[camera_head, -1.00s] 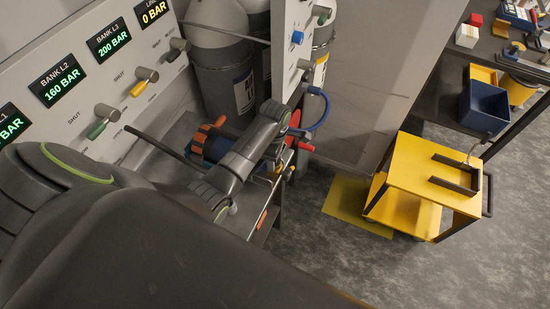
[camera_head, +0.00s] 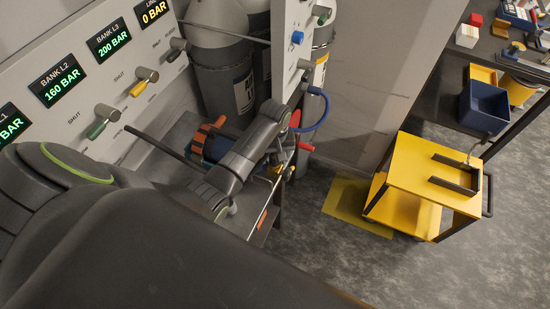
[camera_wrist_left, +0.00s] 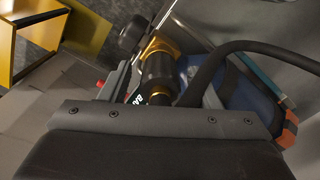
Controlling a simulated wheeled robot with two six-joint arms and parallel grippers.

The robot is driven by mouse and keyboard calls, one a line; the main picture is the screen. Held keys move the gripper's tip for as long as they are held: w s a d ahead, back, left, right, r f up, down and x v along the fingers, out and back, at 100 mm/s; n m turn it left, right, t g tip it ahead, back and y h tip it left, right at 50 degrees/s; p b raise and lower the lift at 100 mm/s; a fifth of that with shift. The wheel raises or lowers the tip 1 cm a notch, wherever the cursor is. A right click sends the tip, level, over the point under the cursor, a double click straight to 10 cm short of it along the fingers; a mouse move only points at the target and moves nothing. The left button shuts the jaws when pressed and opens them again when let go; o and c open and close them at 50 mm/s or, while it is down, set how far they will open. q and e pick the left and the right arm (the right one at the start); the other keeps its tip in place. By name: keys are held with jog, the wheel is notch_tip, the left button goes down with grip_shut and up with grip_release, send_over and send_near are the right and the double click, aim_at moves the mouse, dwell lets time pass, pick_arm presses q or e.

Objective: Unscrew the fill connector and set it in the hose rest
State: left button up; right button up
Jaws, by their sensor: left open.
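My left gripper (camera_head: 284,112) reaches in over the bench beside the end of the white panel. It is open, though its fingertips are hard to make out. In the left wrist view, the fill connector, a black knurled cylinder (camera_wrist_left: 158,72) on a brass fitting (camera_wrist_left: 160,44), lies just beyond the grey gripper body (camera_wrist_left: 150,122). The gripper body hides its near end, so I cannot tell whether they touch. A black hose (camera_wrist_left: 235,48) curves away right. A black U-shaped bracket (camera_head: 456,178), possibly the hose rest, lies on a yellow cart. My right gripper is out of view.
A blue cylinder with an orange band (camera_head: 206,134) lies on the bench near my arm. A blue hose (camera_head: 325,112) loops off the panel end. The yellow cart (camera_head: 415,172) stands right, with open floor around it. A dark shelf holds a blue bin (camera_head: 485,106).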

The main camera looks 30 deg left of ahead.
pick_arm(q)
jog(key=m, duration=0.9)
jog(key=shift+c, duration=0.2)
